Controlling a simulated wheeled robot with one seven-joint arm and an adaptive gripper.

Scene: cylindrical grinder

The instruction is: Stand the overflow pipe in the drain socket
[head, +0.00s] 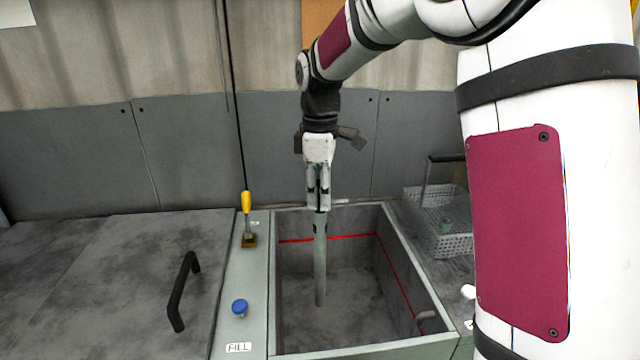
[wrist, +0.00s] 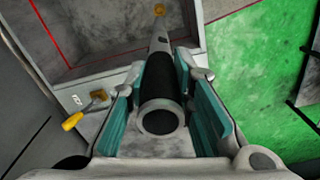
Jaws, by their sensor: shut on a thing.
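The overflow pipe (head: 320,262) is a grey tube hanging nearly upright inside the open tank, with its lower end low over the tank floor. My gripper (head: 318,195) is shut on its upper part. In the wrist view, the teal-padded fingers of my gripper (wrist: 163,100) sit on either side of the pipe (wrist: 160,118), whose open top ring faces the camera. A small round brass-coloured fitting (wrist: 159,10), apparently the drain socket, shows just beyond the pipe's far end. In the head view I cannot make out the socket. Whether pipe and socket touch is unclear.
The tank (head: 400,342) has a rim around it and a red line inside. On its left are a yellow-handled lever (head: 246,203), a blue knob (head: 240,306) and a lid with a black handle (head: 182,290). A wire basket (head: 440,222) stands on the right.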

